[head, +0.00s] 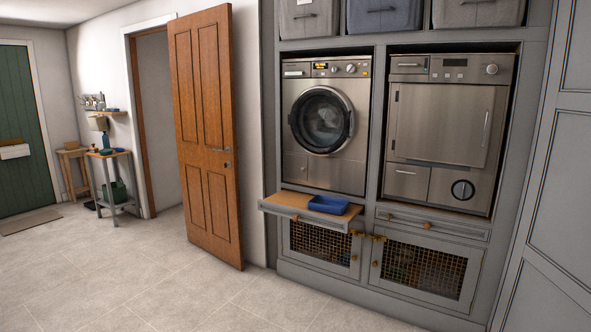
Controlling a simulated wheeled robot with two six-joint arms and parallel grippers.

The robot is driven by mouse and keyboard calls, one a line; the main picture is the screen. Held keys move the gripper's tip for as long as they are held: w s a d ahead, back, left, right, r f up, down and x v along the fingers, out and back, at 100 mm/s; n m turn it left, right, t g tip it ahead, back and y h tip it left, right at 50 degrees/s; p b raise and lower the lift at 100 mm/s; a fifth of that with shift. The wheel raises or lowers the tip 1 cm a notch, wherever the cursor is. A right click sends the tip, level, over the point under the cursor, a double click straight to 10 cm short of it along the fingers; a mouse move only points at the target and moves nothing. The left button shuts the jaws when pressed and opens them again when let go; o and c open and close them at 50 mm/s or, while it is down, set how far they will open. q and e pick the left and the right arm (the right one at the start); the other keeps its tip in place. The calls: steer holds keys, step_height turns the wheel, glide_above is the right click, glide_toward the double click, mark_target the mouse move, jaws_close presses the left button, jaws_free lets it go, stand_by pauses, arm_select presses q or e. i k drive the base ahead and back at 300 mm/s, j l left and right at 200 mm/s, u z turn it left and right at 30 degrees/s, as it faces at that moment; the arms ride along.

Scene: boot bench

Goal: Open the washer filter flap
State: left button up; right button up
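The washer (325,165) is the steel machine with a round dark glass door (321,120), set in the left bay of the grey cabinet. A small rectangular panel, which looks like the filter flap (295,168), is at its lower left front. It looks shut and flush with the front; its catch is too small to make out. Neither of my grippers is in view.
A pull-out wooden shelf (285,202) juts out below the washer, with a blue tray (328,205) on it. A second steel machine (440,125) stands right. Mesh-fronted doors (425,270) are below. An open wooden door (205,130) stands left. The tiled floor (200,290) in front is clear.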

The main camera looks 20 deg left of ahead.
mark_target(297, 166)
steer(key=i+j+z, duration=0.3)
steer(key=i+j, duration=0.65)
steer(key=k+j, duration=0.05)
steer(key=j, duration=0.05)
